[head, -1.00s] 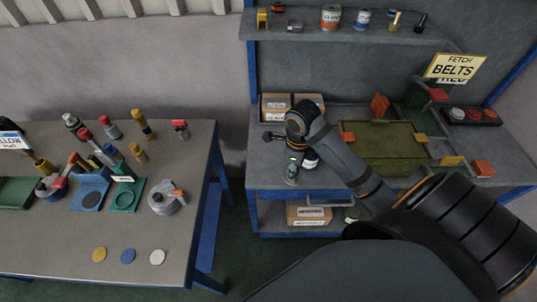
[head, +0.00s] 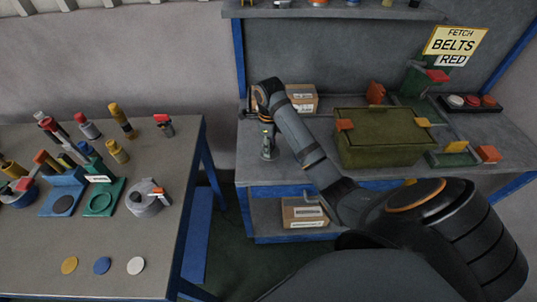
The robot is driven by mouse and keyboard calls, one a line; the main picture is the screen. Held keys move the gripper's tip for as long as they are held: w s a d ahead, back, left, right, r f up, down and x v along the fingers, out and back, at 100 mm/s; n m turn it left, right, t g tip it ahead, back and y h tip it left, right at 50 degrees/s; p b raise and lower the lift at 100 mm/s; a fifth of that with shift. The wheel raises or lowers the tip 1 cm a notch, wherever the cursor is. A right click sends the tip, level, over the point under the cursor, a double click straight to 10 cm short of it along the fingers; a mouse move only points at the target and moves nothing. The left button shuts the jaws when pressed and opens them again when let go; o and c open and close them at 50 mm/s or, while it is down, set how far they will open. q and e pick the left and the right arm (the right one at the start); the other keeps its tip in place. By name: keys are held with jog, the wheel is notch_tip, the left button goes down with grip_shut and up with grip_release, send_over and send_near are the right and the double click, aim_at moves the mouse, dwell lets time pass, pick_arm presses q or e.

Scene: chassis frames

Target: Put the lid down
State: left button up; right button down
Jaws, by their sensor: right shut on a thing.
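An olive box (head: 385,153) stands on the bench at the right. A flat olive lid (head: 385,121) covers its top, with an orange tab near each end. My right arm crosses in front of the bench. My right gripper (head: 268,149) hangs below its wrist, left of the box and apart from it. It is small and grey in this view. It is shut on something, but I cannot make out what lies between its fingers. My left gripper is not in view.
Cardboard boxes (head: 300,98) stand behind my right wrist. Orange blocks (head: 489,153) and a dark tray with round buttons (head: 470,102) are right of the olive box. The left table (head: 100,235) holds several tools and coloured discs. A floor gap separates table and bench.

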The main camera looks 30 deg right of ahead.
jog(key=f, duration=0.1)
jog(key=f+b, duration=0.2)
jog(key=f, duration=0.1)
jog(key=shift+w, duration=0.35)
jog(key=shift+r, duration=0.1)
jog(key=c, duration=1.1)
grip_release()
jog(key=shift+o, duration=0.2)
